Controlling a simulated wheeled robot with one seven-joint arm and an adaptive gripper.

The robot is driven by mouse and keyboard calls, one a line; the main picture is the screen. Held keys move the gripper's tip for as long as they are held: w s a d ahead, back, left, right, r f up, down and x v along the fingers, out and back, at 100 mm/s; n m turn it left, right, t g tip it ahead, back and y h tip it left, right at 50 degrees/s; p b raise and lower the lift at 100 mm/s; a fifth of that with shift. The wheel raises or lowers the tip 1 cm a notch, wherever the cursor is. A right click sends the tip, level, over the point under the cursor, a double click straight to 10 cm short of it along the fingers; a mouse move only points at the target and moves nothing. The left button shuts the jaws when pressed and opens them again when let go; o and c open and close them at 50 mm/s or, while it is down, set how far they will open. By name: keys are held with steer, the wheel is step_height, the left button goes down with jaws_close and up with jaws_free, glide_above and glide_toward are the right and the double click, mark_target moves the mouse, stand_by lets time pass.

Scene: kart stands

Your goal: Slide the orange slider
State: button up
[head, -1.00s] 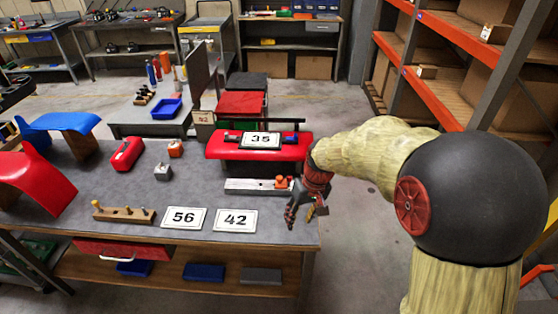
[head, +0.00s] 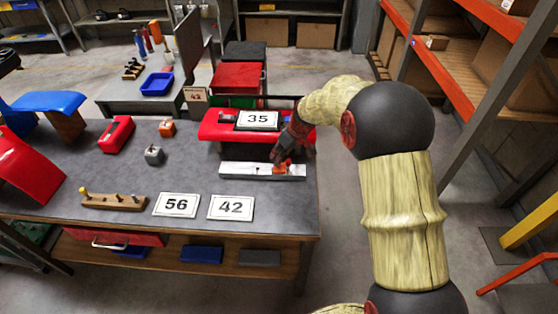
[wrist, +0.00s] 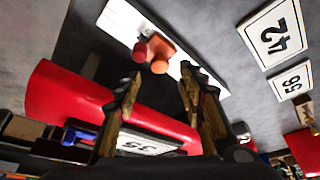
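The orange slider (head: 284,168) sits near the right end of a white rail (head: 240,170) lying on the grey workbench. In the wrist view the orange slider (wrist: 160,50), with rounded red and orange knobs, is on the white rail (wrist: 122,18), just beyond my fingertips. My gripper (wrist: 158,80) is open, its two dark fingers apart with nothing between them. In the head view my gripper (head: 288,152) is just behind and above the slider and partly overlaps it. Whether a finger touches the slider cannot be told.
A red stand (head: 215,131) with a "35" plate (head: 258,120) is behind the rail, close to my gripper. Plates "56" (head: 176,205) and "42" (head: 230,207) lie in front. A wooden peg block (head: 113,202) is at left. The bench's right edge is near.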

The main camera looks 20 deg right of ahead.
steer(key=shift+b+x, duration=0.45)
steer(key=shift+x, duration=1.9)
steer(key=c, duration=0.4)
jaws_close()
